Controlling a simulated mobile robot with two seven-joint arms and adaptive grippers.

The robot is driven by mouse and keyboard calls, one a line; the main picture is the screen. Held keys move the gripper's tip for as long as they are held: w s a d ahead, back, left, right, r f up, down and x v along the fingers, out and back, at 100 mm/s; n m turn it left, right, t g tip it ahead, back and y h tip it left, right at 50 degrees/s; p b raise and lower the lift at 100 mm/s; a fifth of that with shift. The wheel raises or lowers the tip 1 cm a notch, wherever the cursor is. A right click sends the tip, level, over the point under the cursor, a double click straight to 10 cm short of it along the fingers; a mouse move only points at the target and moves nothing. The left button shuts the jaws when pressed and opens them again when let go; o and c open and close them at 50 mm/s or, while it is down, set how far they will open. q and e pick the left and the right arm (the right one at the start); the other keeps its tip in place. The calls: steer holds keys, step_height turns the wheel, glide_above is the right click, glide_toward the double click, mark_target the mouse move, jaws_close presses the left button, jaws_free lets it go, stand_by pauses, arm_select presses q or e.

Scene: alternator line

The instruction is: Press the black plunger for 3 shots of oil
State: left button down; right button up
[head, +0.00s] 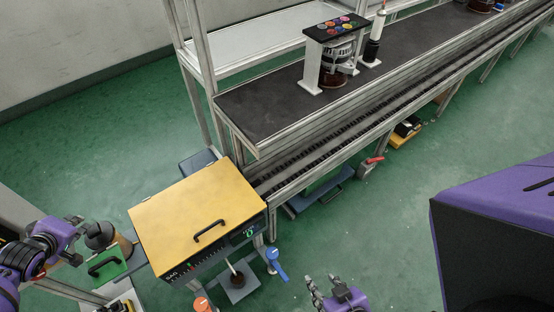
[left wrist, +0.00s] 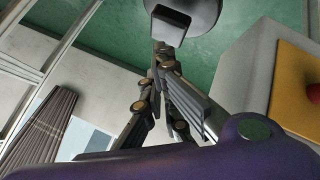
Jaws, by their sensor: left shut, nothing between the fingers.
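My left gripper (head: 77,222) is at the left of the head view, with its fingers shut and empty. It is close to a grey rounded vessel (head: 100,236) beside a brown part. In the left wrist view the closed fingers (left wrist: 163,60) point at a dark block-shaped top, probably the black plunger (left wrist: 171,20), in front of a grey round body (left wrist: 203,12). I cannot tell whether they touch. My right gripper (head: 324,290) is low in the head view, away from this vessel, with nothing visible in it. Its finger opening is unclear.
A yellow-topped machine (head: 165,215) with a black handle stands right of the left gripper. A green plate with a black handle (head: 104,263) lies below the vessel. A blue-handled item (head: 277,264) is near the machine's front. A conveyor (head: 270,105) runs behind.

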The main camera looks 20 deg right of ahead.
arm_select(q)
steer(key=shift+r, duration=0.1)
arm_select(e)
steer(key=shift+w+r, duration=0.1)
steer(key=shift+w, duration=0.1)
arm_select(q)
steer(key=shift+w+r+p, duration=0.1)
steer(key=shift+r+p, duration=0.65)
steer(key=shift+r, duration=0.7)
steer(key=shift+r+p, duration=0.5)
steer(key=shift+r, duration=0.45)
arm_select(e)
steer(key=shift+t, duration=0.6)
steer(key=w+r, duration=0.1)
steer(key=r, duration=0.1)
steer(key=w+r, duration=0.2)
steer(key=shift+w+d+r, duration=0.15)
steer(key=shift+w+r, duration=0.1)
steer(key=shift+w, duration=0.05)
steer(key=shift+a, duration=0.2)
steer(key=shift+d, duration=0.15)
